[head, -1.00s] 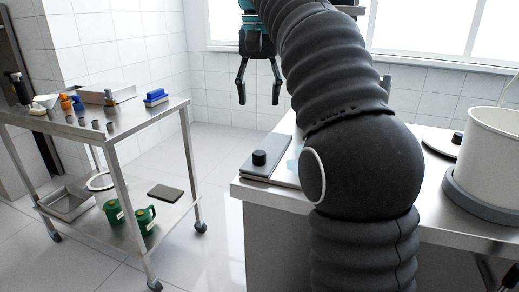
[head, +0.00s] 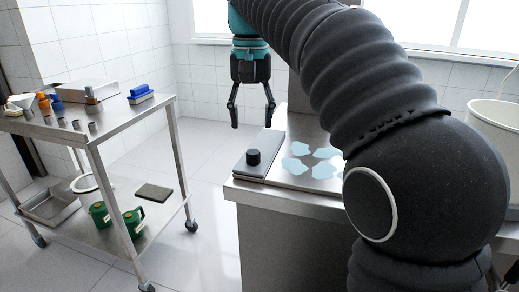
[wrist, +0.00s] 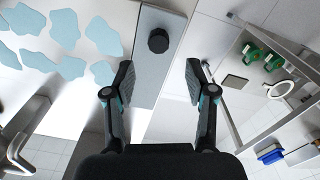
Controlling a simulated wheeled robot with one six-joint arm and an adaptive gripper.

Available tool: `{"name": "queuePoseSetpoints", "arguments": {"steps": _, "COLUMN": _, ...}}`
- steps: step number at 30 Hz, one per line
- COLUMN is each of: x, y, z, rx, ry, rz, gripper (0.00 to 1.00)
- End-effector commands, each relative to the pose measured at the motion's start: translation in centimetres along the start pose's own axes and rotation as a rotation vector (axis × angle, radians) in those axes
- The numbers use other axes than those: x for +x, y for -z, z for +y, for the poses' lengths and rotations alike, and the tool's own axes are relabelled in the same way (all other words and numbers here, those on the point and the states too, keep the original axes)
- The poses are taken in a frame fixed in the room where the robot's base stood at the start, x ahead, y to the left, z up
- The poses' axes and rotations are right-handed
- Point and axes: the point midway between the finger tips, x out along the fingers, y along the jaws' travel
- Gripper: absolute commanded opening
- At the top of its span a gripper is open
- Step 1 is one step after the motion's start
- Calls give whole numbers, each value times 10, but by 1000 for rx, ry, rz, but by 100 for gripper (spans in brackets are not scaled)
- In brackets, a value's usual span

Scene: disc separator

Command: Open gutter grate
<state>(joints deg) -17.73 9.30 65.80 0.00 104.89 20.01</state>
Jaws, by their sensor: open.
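A grey metal strip that looks like the gutter grate (head: 264,144) lies along the left edge of the steel counter. A short black knob (head: 253,157) stands on it near its front end. The strip (wrist: 150,75) and the knob (wrist: 158,40) also show in the wrist view, with the knob beyond the fingertips. My gripper (head: 252,123) is open and empty, pointing down, and appears above the strip with a gap. The strip looks flat and in place. What lies under it is hidden.
Several pale blue puddles (head: 325,172) lie on the counter (head: 285,187) beside the strip. A steel cart (head: 125,118) with small items stands left, with open floor between. A cream pot (head: 495,125) stands far right, partly behind my arm.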

Motion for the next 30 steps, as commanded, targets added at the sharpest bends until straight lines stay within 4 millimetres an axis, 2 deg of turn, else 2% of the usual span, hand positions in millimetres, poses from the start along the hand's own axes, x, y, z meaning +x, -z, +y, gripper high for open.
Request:
{"name": "queuePoseSetpoints", "arguments": {"steps": 9, "x": 58, "y": -1, "z": -1, "rx": -3, "ry": -1, "rz": -3, "gripper": 56}}
{"name": "queuePoseSetpoints", "arguments": {"steps": 12, "x": 71, "y": 0, "z": -2, "rx": -4, "ry": 0, "rz": 0, "gripper": 56}}
{"name": "queuePoseSetpoints", "arguments": {"steps": 18, "x": 81, "y": -1, "z": -3, "rx": -6, "ry": 0, "rz": 0, "gripper": 56}}
{"name": "queuePoseSetpoints", "arguments": {"steps": 29, "x": 82, "y": -1, "z": -3, "rx": -6, "ry": 0, "rz": 0, "gripper": 56}}
{"name": "queuePoseSetpoints", "arguments": {"steps": 30, "x": 82, "y": -1, "z": -3, "rx": -6, "ry": 0, "rz": 0, "gripper": 53}}
